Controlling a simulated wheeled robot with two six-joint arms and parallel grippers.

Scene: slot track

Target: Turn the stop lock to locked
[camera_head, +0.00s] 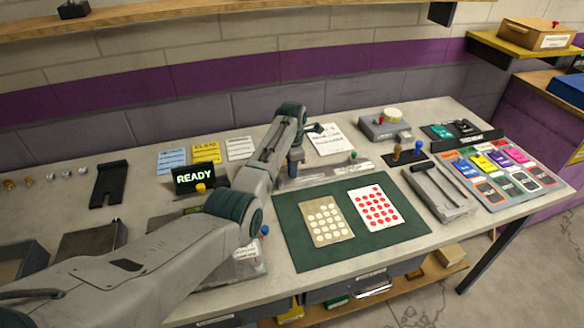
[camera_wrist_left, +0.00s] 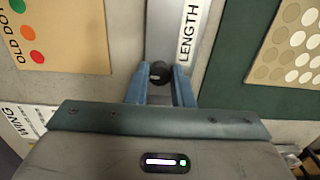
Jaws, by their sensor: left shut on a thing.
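My left gripper (camera_head: 294,168) reaches down over the left end of a grey slot track (camera_head: 325,175) behind the green mat. In the left wrist view its two blue fingers (camera_wrist_left: 159,84) are shut on a small dark round knob (camera_wrist_left: 158,71) on the track. The knob has a light mark on its face. I take it for the stop lock, but no locked or unlocked wording on it can be read. In the head view the fingers hide the knob. A strip marked LENGTH (camera_wrist_left: 189,32) lies beside it. My right gripper is in neither view.
A green mat (camera_head: 285,215) with a tan dotted card (camera_head: 326,221) and a red-dotted card (camera_head: 375,207) lies in front of the track. A green knob (camera_head: 352,155) stands near the track's right end. A READY display (camera_head: 193,178) stands left of my arm.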

